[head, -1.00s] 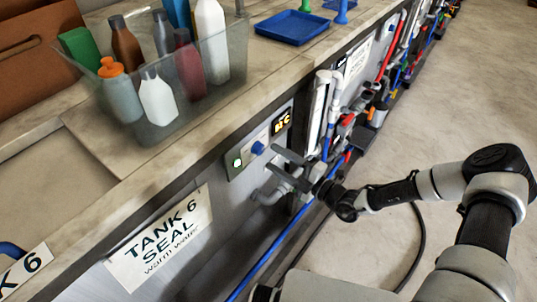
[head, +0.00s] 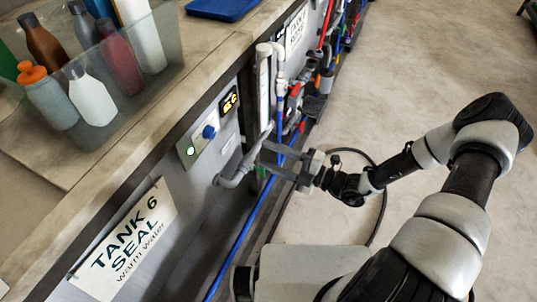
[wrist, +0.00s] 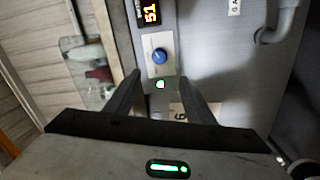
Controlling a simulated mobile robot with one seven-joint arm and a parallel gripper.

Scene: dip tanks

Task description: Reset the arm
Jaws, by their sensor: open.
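My gripper (head: 266,157) is open and empty in the head view, held out in front of the tank's side panel, to the right of the control plate (head: 207,133). In the wrist view my gripper (wrist: 164,88) shows two spread fingers with nothing between them. Beyond them is the control plate (wrist: 157,42) with a blue knob (wrist: 160,56), a lit indicator (wrist: 160,84) and an orange number display (wrist: 151,13). In the head view the blue knob (head: 209,132) and green light (head: 190,151) are in plain sight. My arm reaches in from the right, bent at the elbow.
A clear bin (head: 150,88) with several bottles stands on the counter. A blue tray (head: 222,8) lies behind it. A grey pipe (head: 232,180) and blue hose (head: 240,238) run near my gripper. The floor (head: 420,60) to the right is mostly clear.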

